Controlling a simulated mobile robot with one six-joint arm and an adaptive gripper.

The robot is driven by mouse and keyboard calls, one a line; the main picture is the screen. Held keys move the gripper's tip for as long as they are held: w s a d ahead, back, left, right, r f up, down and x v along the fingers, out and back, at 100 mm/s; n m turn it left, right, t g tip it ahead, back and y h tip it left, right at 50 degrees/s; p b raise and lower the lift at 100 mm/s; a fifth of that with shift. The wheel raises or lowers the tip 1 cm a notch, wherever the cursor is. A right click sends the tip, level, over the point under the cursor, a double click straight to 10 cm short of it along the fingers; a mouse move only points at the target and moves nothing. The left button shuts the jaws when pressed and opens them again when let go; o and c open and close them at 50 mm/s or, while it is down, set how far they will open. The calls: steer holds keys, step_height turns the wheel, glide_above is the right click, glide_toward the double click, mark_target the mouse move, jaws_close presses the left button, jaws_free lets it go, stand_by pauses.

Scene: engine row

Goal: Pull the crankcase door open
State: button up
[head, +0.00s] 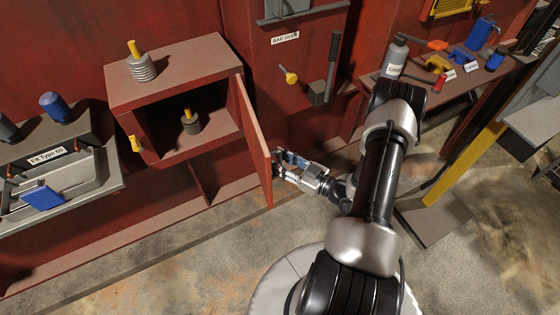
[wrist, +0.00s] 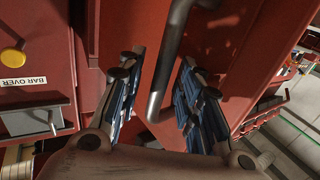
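The crankcase door (head: 255,142) is a red panel at the right side of the red crankcase box (head: 165,60). It stands swung well out, and the dark inside of the box shows. My gripper (head: 283,167) is at the outer face of the door, near its free edge. In the wrist view, a grey bar handle (wrist: 157,100) on the red door (wrist: 225,50) lies between my two blue-padded fingers. The fingers are apart, with gaps visible on both sides of the bar. In the head view the handle is mostly hidden by my gripper.
A grey part with a yellow top (head: 190,122) stands inside the box. A ribbed part with a yellow grip (head: 141,66) stands on top. A bar-over lever (head: 333,65) is on the wall to the right. A tool shelf (head: 455,85) is farther right. Floor in front is clear.

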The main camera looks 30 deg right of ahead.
steer(key=v, duration=1.2)
steer(key=shift+w, duration=0.1)
